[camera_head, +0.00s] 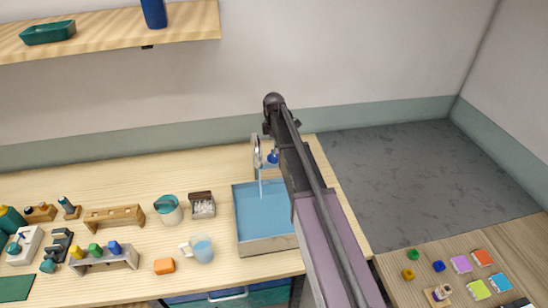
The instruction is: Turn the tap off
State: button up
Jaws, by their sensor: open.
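The tap (257,150) stands at the back of the sink, a slim grey spout with a blue handle (273,156) to its right. A thin pale stream of water falls from the spout into the sink (268,245), which shows a blue water surface. My arm reaches up across the right side of the sink. My gripper (268,126) is at the far end of the arm, just above and behind the blue handle. It is open; its fingertips are small and partly hidden by the arm. I cannot tell whether it touches the handle.
A wooden shelf (110,32) hangs above. A second table (400,293) with coloured pieces is at lower right.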

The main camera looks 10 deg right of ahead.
aim_at(274, 156)
jog(key=shift+f+b, duration=1.85)
jog(key=shift+f, duration=0.25)
jog(key=c, duration=1)
